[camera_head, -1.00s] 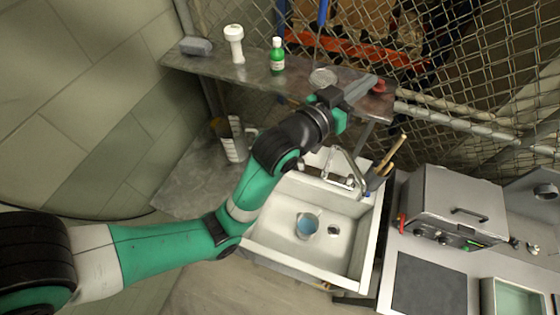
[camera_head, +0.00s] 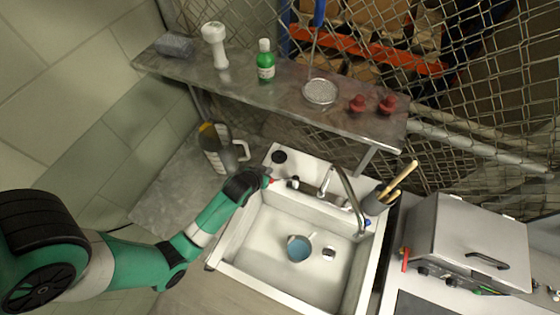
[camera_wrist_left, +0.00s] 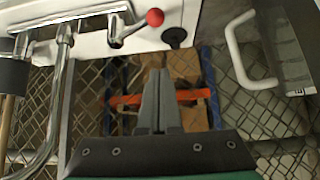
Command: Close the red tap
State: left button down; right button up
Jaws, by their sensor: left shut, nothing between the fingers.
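The red tap is a chrome lever with a red ball knob (camera_wrist_left: 155,17), at the top of the left wrist view. In the head view its red knob (camera_head: 271,181) shows small at the sink's back left corner, right beside my left gripper (camera_head: 263,177). In the left wrist view my left gripper (camera_wrist_left: 158,75) is shut and empty. Its fingertips show just below the red knob with a visible gap; depth is hard to tell. The chrome spout (camera_head: 346,192) stands right of the tap. My right gripper is not in view.
The white sink (camera_head: 255,237) holds a cup with blue liquid (camera_head: 299,247). A blue tap knob (camera_head: 368,222) is at the right. A shelf (camera_head: 290,98) with bottles runs behind. A utensil holder (camera_head: 376,203) is right.

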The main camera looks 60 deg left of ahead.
aim_at(284, 180)
pick_arm(q)
jog(key=shift+w+a, duration=0.15)
jog(key=f, duration=0.2)
jog(key=w+f+b, duration=0.1)
jog(key=f, duration=0.2)
jog(key=a+f+b, duration=0.1)
jog(key=f, duration=0.2)
jog(key=shift+w+a, duration=0.1)
jog(key=shift+w, duration=0.25)
jog(key=shift+f+b, duration=0.1)
jog(key=shift+b, duration=0.2)
